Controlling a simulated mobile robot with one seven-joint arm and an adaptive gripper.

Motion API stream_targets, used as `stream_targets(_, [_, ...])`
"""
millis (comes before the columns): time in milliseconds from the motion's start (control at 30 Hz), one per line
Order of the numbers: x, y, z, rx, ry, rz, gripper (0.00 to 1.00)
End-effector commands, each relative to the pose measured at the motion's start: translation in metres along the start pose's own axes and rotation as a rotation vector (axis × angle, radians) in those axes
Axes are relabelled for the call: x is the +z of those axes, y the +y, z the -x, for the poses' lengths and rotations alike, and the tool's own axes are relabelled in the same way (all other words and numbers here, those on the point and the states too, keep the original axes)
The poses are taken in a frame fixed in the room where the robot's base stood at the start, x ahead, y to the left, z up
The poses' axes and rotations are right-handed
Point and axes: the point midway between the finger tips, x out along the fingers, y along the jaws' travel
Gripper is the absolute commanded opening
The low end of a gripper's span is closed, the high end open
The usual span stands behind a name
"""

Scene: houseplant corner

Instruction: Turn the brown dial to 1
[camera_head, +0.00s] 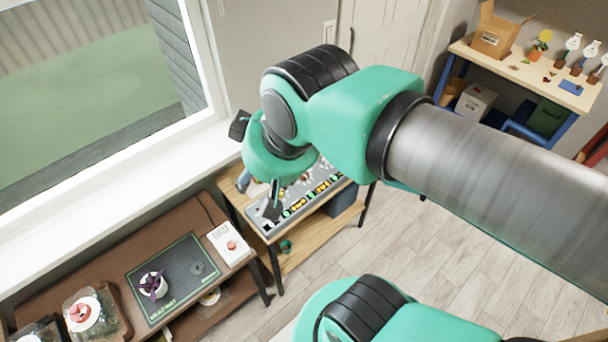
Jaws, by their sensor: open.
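My gripper (271,207) hangs below the teal wrist, over the left end of a grey panel (262,228) on a wooden table. Only a dark finger shows clearly; the wrist hides the rest of it. Its jaws are open, and I see nothing held. The panel carries rows of small yellow, black and white parts, too small to make out, and my arm covers its far part. I cannot pick out a brown dial on it. A white box (222,235) with a reddish round knob (232,245) lies on the dark brown table to the left; its marks are unreadable.
The dark brown table (190,220) under the window also holds a black mat (150,284) with a potted purple plant (152,286). A workbench (525,75) with a cardboard box (493,38) stands at the back right. Open floor (400,240) lies between.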

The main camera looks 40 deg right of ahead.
Motion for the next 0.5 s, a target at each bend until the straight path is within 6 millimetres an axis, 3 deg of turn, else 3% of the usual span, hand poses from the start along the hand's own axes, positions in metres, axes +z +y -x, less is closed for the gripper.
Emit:
stream_targets(267, [-0.015,0.009,-0.011,0.012,-0.028,-0.026,0.48])
stream_targets(500, [-0.05,0.034,-0.043,0.041,-0.089,-0.091,0.48])
